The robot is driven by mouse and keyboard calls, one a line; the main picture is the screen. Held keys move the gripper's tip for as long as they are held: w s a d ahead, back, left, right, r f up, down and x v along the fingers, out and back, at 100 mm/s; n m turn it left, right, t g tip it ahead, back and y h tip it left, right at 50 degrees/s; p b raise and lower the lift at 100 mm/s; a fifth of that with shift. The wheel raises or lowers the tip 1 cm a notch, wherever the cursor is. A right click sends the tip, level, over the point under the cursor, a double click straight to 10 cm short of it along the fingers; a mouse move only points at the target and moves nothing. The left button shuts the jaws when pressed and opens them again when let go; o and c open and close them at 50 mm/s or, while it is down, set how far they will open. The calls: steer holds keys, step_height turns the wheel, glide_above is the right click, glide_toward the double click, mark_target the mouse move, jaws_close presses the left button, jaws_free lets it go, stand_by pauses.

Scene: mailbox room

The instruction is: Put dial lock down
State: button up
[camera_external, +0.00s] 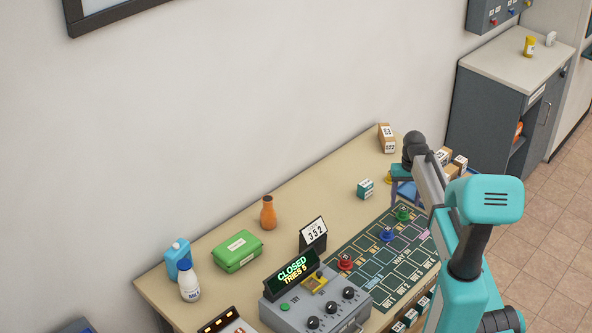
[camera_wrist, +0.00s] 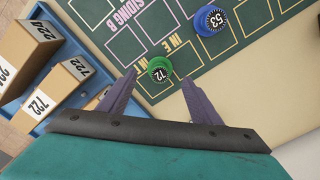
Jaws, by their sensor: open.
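The only thing with dials in view is a grey box (camera_external: 318,303) at the front of the table. It has black knobs and a sign reading "CLOSED TRIES 5". My gripper (camera_external: 402,194) is at the far right of the table, well away from that box. In the wrist view my gripper (camera_wrist: 160,97) is open, with nothing between its fingers. A round green piece marked 72 (camera_wrist: 158,68) lies on the dark green mat just beyond the gap between the fingertips; it also shows in the external view (camera_external: 403,213).
A blue piece marked 53 (camera_wrist: 210,20) and a red piece (camera_external: 345,262) are on the mat (camera_external: 375,260). A blue tray (camera_wrist: 75,45) with boxes stands beside my gripper.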

mark_target(398, 206)
step_height(398, 206, up, 8)
steer(key=b, duration=0.1)
steer(key=shift+f, duration=0.25)
stand_by(0.7)
